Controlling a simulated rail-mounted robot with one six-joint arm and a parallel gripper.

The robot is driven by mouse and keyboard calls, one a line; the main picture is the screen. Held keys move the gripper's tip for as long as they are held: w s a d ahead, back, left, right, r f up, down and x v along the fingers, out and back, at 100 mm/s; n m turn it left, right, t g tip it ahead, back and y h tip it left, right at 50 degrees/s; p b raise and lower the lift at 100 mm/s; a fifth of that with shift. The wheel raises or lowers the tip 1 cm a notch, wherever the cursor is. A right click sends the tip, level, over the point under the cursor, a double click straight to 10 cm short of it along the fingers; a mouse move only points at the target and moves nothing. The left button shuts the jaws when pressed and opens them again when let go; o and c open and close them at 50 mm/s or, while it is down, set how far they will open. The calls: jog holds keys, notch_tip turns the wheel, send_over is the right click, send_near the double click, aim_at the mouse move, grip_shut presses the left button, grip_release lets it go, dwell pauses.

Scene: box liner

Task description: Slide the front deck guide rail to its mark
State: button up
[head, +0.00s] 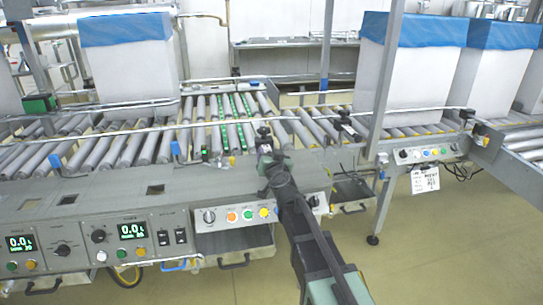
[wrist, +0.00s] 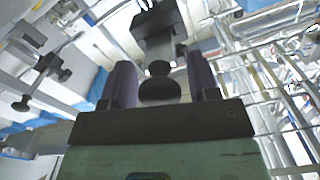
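The front guide rail (head: 420,109) is a long thin grey bar running across the near side of the roller deck, with black clamps along it. My gripper (head: 264,146) is at a black clamp (head: 263,131) near the middle of the rail. In the wrist view, the two dark purple fingers of my gripper (wrist: 162,82) stand apart on either side of a round black knob (wrist: 159,91). Gaps show between the knob and both fingers. A black clamp block (wrist: 158,38) is just beyond the knob. I cannot make out the mark.
White boxes with blue liners (head: 127,70) stand on the rollers left and right (head: 411,70). A grey upright post (head: 386,80) is right of my arm. Control panels (head: 130,237) line the front. The rollers behind my gripper, some with green strips (head: 240,106), are clear.

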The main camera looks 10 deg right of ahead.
jog(key=s, duration=1)
jog(key=shift+s+d, duration=0.4)
